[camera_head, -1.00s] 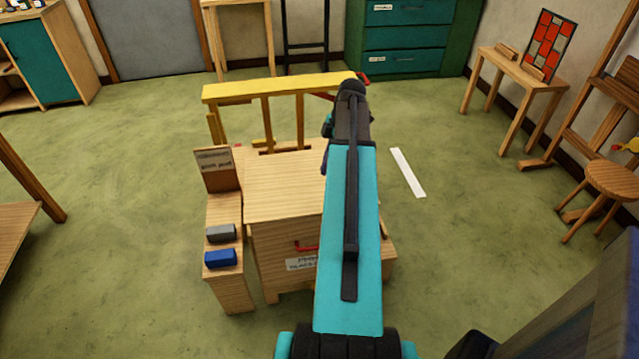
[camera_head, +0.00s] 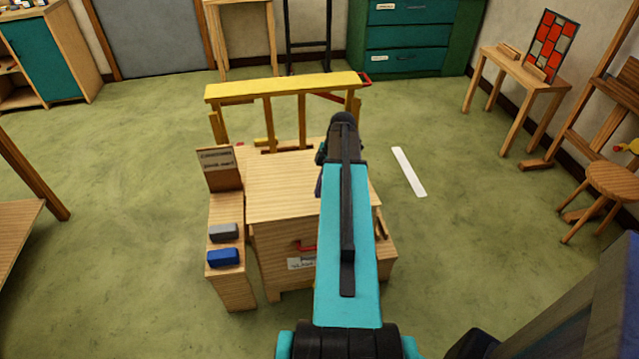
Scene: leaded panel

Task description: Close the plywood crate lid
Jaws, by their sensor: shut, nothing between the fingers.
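The plywood crate (camera_head: 270,255) stands on the floor in front of me, with a red handle (camera_head: 306,246) and a white label on its front. Its lid (camera_head: 280,190) looks flat across the top; I see no open gap, but my arm covers its right part. My gripper (camera_head: 319,187) is mostly hidden behind my teal and black arm. Only a dark sliver of it shows over the right part of the lid, and it is shut with nothing held. I cannot tell whether it touches the lid.
A narrow wooden stand (camera_head: 230,278) with a grey block (camera_head: 223,233), a blue block (camera_head: 223,258) and a sign is beside the crate's left. A yellow frame (camera_head: 285,87) stands behind it. A white strip (camera_head: 409,171) lies on clear floor to the right.

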